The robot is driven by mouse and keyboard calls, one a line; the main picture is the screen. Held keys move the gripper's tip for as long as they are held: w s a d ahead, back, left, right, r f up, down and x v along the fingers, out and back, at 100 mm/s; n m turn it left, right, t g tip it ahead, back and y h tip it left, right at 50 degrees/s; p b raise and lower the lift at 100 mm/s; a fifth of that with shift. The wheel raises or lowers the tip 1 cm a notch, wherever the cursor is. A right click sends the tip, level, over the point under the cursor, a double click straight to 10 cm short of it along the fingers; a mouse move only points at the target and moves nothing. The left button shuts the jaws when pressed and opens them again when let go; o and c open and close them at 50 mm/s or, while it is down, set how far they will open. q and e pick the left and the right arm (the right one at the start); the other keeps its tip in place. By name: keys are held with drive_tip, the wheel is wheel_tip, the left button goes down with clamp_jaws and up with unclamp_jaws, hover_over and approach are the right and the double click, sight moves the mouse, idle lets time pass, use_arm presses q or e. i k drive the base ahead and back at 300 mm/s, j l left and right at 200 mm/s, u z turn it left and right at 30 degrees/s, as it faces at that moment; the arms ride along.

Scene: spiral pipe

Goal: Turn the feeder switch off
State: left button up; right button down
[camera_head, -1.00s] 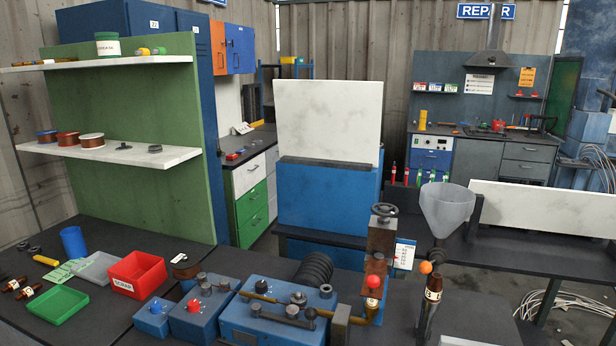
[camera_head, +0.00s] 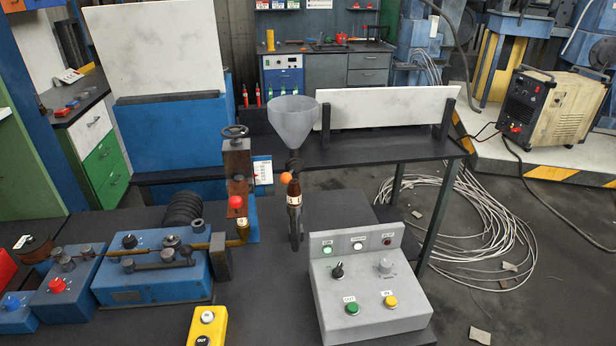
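A grey control box (camera_head: 368,308) stands on the dark table at the lower middle. Its sloped top carries a black selector knob (camera_head: 337,270), a grey knob (camera_head: 385,265), a green button (camera_head: 351,309) and a yellow button (camera_head: 391,301). A raised back panel holds a green lamp (camera_head: 327,250), a pale lamp (camera_head: 358,246) and a dark red lamp (camera_head: 388,241). The labels are too small to read surely, so I cannot tell which control is the feeder switch. Neither of my grippers shows.
A yellow pendant (camera_head: 206,328) lies left of the box. Coiled cables (camera_head: 485,225) lie on the floor at right.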

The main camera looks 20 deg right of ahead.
sight(338, 272)
drive_tip(key=l+z, duration=0.1)
drive_tip(key=z, duration=0.25)
drive_tip(key=l+z, duration=0.1)
drive_tip(key=z, duration=0.25)
drive_tip(key=l+z, duration=0.1)
drive_tip(key=z, duration=0.2)
drive_tip(key=k+j+u, duration=0.1)
drive_tip(key=k+j, duration=0.05)
drive_tip(key=k, duration=0.05)
